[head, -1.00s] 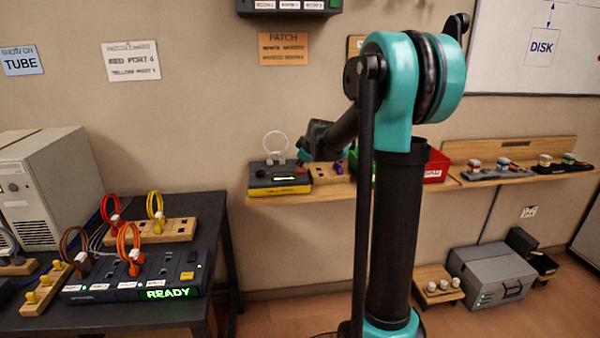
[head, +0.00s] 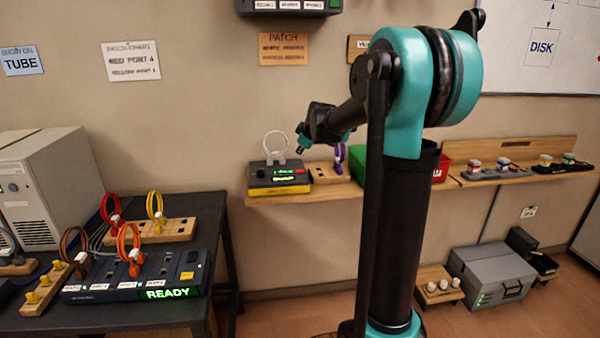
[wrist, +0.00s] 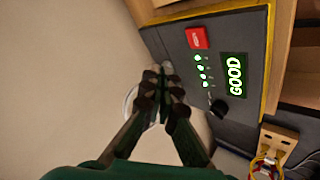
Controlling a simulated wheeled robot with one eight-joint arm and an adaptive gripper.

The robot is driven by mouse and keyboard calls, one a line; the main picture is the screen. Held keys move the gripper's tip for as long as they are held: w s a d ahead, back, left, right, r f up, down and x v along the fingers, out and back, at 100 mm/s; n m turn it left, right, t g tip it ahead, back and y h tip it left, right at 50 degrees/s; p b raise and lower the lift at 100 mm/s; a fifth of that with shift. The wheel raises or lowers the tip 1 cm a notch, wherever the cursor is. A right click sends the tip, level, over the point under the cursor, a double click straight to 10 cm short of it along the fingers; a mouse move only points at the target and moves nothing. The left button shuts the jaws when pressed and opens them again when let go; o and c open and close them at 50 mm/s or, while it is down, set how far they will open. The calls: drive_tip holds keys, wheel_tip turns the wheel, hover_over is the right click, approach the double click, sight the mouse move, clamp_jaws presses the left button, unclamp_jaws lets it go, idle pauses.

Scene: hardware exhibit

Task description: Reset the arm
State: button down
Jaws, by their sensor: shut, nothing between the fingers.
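My gripper (wrist: 162,78) is shut and empty in the wrist view, its dark fingertips together beside a black and yellow box. In the head view my gripper (head: 300,148) hangs in the air above the wall shelf, to the right of a white cable loop. The box (head: 280,178) sits on the shelf with a lit green display. In the wrist view the box (wrist: 215,105) shows a display reading GOOD, a red button (wrist: 197,38) and several lit green lights. No contact between gripper and box can be made out.
A purple-looped wooden block (head: 327,173) and a green bin (head: 358,160) stand on the shelf (head: 300,198) right of the box. The left table holds a patch unit (head: 130,280) reading READY, with cable loops. A grey case (head: 492,278) rests on the floor.

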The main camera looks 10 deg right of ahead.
drive_tip(key=s+d+f+m+g, duration=0.1)
drive_tip(key=s+f+m, duration=0.2)
drive_tip(key=s+f, duration=0.4)
drive_tip(key=s+d+f+m+g+h, duration=0.1)
drive_tip(key=s+f+m, duration=0.3)
drive_tip(key=s, duration=1.6)
drive_tip(key=s+d+f+m+g+h, duration=0.1)
drive_tip(key=s+f+m, duration=0.3)
drive_tip(key=s+f, duration=0.6)
drive_tip(key=s+d+g, duration=0.1)
drive_tip(key=s, duration=0.3)
drive_tip(key=shift+f+g, duration=0.4)
drive_tip(key=shift+w, duration=0.1)
